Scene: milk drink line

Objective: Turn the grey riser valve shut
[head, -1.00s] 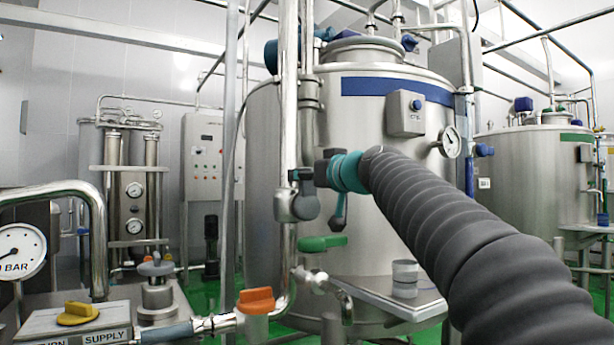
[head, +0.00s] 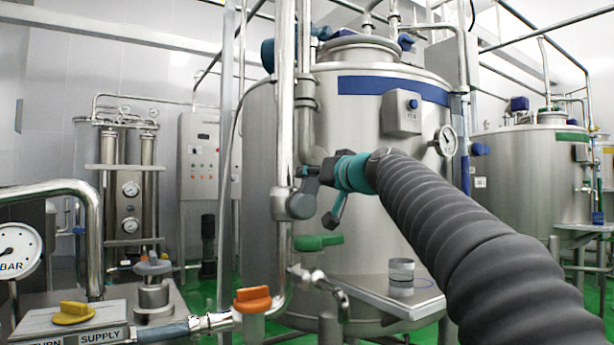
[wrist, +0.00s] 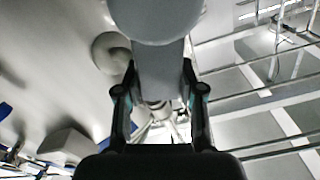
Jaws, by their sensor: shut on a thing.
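The grey riser valve (head: 299,205) sits on the vertical steel pipe left of the big tank in the head view. My gripper (head: 322,184) reaches it from the right, at the end of my dark ribbed arm. Its fingers are shut on the valve's grey handle, which is partly hidden behind them in the head view. In the wrist view the flat grey handle (wrist: 160,75) lies between the two fingers of my gripper (wrist: 160,103), with a rounded grey part above it.
A green-handled valve (head: 318,242) is just below the riser valve. An orange-handled valve (head: 252,299) is lower left, with a yellow knob (head: 74,313) and pressure gauge (head: 14,250) farther left. The steel tank (head: 385,215) stands close behind my gripper.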

